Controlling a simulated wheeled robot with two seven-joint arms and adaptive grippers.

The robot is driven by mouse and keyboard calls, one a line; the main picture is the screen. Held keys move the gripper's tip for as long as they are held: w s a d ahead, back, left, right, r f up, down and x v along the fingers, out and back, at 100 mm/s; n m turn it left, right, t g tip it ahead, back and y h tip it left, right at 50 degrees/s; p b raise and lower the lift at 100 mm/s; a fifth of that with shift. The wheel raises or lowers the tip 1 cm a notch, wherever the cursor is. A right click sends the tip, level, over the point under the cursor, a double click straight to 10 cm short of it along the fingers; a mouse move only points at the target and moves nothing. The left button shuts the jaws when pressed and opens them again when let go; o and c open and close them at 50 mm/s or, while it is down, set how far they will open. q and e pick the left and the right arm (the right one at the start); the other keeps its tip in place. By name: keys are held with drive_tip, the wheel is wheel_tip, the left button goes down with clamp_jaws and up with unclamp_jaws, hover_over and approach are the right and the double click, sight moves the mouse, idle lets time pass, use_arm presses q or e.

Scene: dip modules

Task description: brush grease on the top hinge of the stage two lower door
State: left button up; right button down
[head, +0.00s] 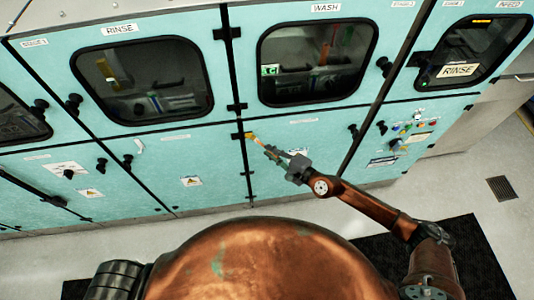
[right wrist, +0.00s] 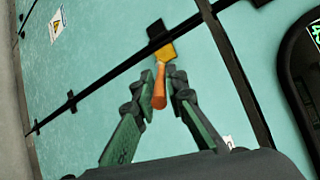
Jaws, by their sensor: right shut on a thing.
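The lower door (head: 308,135) under the WASH window is a teal panel. Its left seam carries black hinges, and the top hinge (head: 248,135) also shows in the right wrist view (right wrist: 155,29). My right gripper (head: 270,150) is shut on a brush with an orange handle (right wrist: 159,88) and a yellow head (right wrist: 165,52). The brush (head: 254,141) points up to the top hinge. Its tip appears at the hinge's edge; I cannot tell whether it touches. In the right wrist view the gripper fingers (right wrist: 166,85) close around the handle. My left gripper is not in view.
A lower hinge (head: 250,172) sits on the same seam. Upper doors with dark windows marked RINSE (head: 140,80) and WASH (head: 318,62) stand above. Black knobs (head: 352,131) and a control panel (head: 405,135) are to the right.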

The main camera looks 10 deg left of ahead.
drive_tip(key=a+p, duration=0.1)
drive_tip(key=a, duration=0.1)
drive_tip(key=s+a+p, duration=0.1)
drive_tip(key=a+p, duration=0.1)
idle(0.4)
drive_tip(key=s+d+p, duration=0.1)
drive_tip(key=s+p, duration=0.2)
drive_tip(key=s, duration=0.2)
drive_tip(key=shift+s+d, duration=0.35)
drive_tip(key=shift+s, duration=0.05)
idle(0.4)
